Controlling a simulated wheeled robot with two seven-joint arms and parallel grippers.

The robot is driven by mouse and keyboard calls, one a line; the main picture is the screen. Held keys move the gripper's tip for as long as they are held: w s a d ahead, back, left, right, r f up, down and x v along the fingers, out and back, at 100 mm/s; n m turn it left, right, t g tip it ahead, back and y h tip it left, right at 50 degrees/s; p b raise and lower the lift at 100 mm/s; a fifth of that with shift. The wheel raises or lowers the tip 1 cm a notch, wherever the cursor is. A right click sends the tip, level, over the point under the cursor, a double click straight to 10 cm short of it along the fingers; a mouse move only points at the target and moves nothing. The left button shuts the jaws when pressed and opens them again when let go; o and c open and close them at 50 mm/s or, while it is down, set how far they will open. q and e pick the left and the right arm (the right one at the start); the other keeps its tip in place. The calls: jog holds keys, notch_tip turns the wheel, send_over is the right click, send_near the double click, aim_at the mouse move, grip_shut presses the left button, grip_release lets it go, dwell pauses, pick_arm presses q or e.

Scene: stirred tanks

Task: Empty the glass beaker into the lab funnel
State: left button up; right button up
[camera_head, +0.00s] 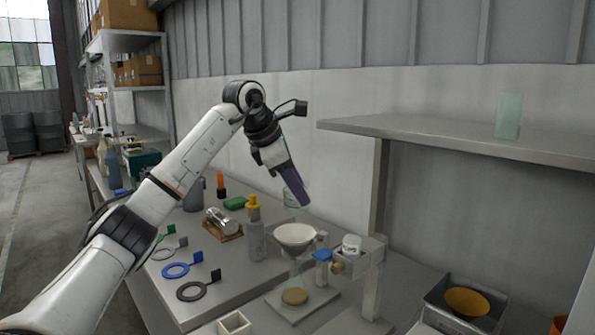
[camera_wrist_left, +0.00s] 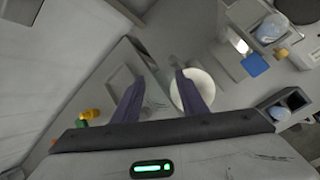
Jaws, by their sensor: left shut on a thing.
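My left gripper (camera_head: 303,198) is shut on the clear glass beaker (camera_head: 290,198), which shows partly behind the dark fingers. The gripper holds it in the air above and behind the funnel in the head view. The beaker's contents and exact tilt are hard to tell. The white lab funnel (camera_head: 295,236) sits in a stand, its wide mouth up. In the left wrist view my fingers (camera_wrist_left: 158,88) point toward the bench, and the funnel (camera_wrist_left: 197,92) shows as a white round bowl beside and behind the right finger. My right gripper is not in view.
A grey bottle with a yellow cap (camera_head: 255,238) stands left of the funnel. A blue-capped bottle (camera_head: 322,268) stands to its right. Coloured rings (camera_head: 177,270) lie at the bench's left. A raised shelf (camera_head: 450,138) with a greenish glass block (camera_head: 509,116) juts out at right.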

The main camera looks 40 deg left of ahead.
pick_arm(q)
jog(key=shift+r+g+h+p, duration=0.5)
jog(key=shift+g+p, duration=0.1)
jog(key=shift+p, duration=1.5)
jog(key=shift+w+f+n, duration=0.1)
jog(key=shift+f+n, duration=0.05)
jog(key=shift+n, duration=0.15)
jog(key=shift+g+h, duration=0.7)
jog(key=shift+g, duration=0.1)
